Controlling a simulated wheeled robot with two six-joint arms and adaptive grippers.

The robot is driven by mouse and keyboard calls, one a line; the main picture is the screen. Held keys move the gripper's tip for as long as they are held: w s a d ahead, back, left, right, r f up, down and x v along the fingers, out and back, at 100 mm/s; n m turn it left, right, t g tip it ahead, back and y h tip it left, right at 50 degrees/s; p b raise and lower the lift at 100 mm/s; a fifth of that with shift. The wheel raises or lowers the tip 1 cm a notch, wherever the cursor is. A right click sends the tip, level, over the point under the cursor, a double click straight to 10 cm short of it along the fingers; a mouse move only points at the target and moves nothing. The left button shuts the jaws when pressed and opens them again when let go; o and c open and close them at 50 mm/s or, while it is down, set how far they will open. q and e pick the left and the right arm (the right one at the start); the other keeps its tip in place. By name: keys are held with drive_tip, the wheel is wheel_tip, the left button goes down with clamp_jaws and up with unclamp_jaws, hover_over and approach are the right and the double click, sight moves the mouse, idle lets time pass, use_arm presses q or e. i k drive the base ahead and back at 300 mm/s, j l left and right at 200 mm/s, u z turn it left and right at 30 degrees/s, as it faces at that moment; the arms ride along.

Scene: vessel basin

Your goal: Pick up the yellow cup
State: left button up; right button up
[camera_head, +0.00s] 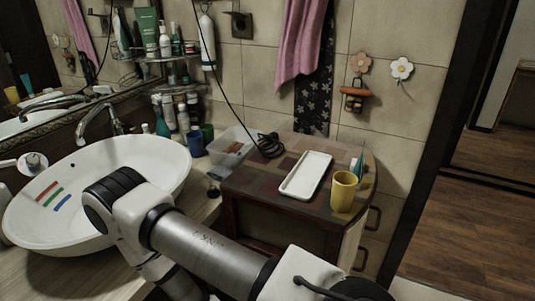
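The yellow cup (343,193) stands upright on the right part of the brown patterned cabinet top (245,186), close to its right front edge. It is right of a white rectangular tray (306,175). A blue and white slim item stands just behind the cup, and I cannot tell whether it touches it. One of my arms crosses the bottom of the view, in front of the cabinet and over the basin's right edge. Neither gripper shows in this view.
The white oval basin (120,170) holds red, green and blue strips. A clear container (231,147) and a coiled black cable (270,146) lie left of the tray. Bottles crowd the back corner near the blue cup (195,142). A pink towel (299,45) hangs above the cabinet.

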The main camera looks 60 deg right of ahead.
sight(344, 183)
drive_tip(key=l+z, duration=0.15)
drive_tip(key=z, duration=2.35)
